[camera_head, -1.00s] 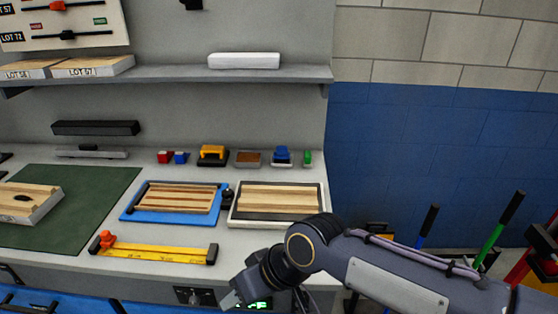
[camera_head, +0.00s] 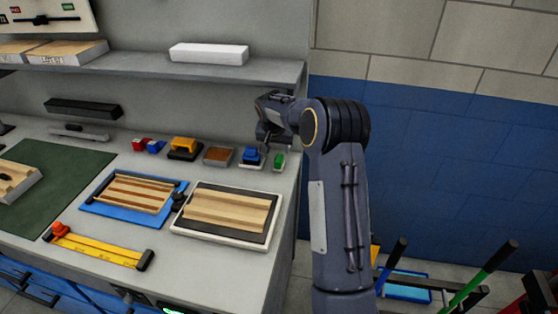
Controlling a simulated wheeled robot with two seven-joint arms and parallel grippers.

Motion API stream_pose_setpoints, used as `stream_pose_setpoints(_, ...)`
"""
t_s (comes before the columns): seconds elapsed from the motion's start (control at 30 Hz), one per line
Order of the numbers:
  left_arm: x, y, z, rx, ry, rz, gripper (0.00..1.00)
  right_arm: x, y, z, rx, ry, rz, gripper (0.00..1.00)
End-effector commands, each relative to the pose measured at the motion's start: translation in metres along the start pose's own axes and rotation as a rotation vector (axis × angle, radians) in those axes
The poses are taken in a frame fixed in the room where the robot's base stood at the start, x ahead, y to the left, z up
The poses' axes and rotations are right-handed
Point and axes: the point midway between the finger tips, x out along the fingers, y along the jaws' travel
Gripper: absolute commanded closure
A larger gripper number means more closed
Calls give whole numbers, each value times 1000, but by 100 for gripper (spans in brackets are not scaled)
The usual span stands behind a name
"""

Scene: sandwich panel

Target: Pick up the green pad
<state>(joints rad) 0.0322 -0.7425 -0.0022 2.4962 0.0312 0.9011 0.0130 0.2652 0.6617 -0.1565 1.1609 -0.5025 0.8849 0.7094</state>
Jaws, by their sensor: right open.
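The green pad (camera_head: 279,161) is the small upright green piece at the right end of a row on the bench, close to the bench's right edge. My right gripper (camera_head: 274,145) is open and points down just above and behind the green pad, near the blue-topped block (camera_head: 251,157). A small gap seems to lie between the fingers and the pad, but I cannot tell the exact distance. My left gripper is not in view.
Left of the pad stand a brown block (camera_head: 218,155), a yellow-handled block (camera_head: 184,147) and red and blue blocks. A framed wooden panel (camera_head: 178,232) lies in front. The shelf (camera_head: 200,71) hangs above. A green mat (camera_head: 75,160) lies left.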

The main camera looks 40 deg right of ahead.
Motion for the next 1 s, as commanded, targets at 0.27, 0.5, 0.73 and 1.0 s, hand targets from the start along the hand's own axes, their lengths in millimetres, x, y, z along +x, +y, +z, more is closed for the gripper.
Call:
stream_pose_setpoints(0.27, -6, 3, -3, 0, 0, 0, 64, 30, 0, -5, 10, 6, 17, 51)
stream_pose_setpoints(0.5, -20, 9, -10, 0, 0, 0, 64, 60, 0, -3, 8, 2, 16, 51)
stream_pose_setpoints(0.73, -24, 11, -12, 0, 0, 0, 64, 85, 0, -3, 9, 7, 14, 51)
stream_pose_setpoints(1.0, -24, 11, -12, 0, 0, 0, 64, 87, -1, -3, 9, 8, 13, 57)
